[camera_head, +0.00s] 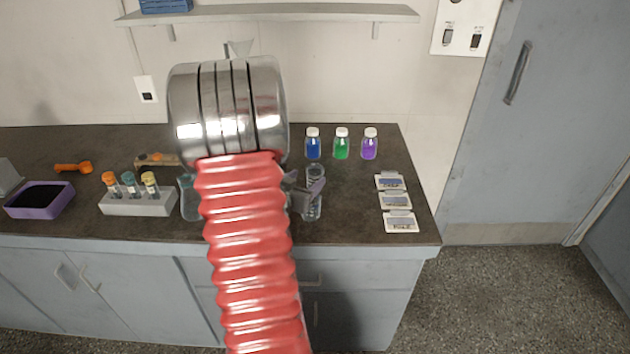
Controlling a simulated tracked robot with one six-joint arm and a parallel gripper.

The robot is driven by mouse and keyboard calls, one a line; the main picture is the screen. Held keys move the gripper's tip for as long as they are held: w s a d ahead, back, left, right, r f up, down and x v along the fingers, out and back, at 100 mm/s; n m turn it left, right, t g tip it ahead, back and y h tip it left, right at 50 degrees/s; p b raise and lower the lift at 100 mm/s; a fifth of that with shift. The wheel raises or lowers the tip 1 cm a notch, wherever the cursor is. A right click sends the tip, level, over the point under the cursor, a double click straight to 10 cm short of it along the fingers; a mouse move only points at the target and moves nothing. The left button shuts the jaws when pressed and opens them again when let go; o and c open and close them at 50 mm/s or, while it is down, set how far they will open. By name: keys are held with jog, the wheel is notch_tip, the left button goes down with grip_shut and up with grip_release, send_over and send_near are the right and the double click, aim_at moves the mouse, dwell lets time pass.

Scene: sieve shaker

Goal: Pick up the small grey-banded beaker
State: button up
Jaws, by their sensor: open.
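My arm's red sleeve and metal joint fill the middle of the view. Dark grey parts of my gripper (303,192) show just right of the sleeve, low over the counter; the jaws are open, but most of the gripper is hidden behind the arm. Small clear glass vessels stand right beside it: one behind (316,174) and one in front (315,209), both partly covered. Another greyish glass-like piece (189,198) shows left of the sleeve. I cannot make out which is the small grey-banded beaker, nor whether the gripper touches any glass.
Blue (313,145), green (342,145) and purple (370,146) bottles stand at the back right. Labelled cards (397,202) lie near the counter's right end. A vial rack (139,202), a purple tray (38,200) and an orange scoop (75,168) are on the left.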

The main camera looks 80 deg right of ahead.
aim_at(312, 174)
jog(key=shift+x, duration=2.5)
jog(key=shift+w, duration=0.1)
jog(key=c, duration=1.1)
jog(key=shift+r, duration=0.1)
jog(key=shift+c, duration=0.2)
notch_tip(312, 174, up, 18)
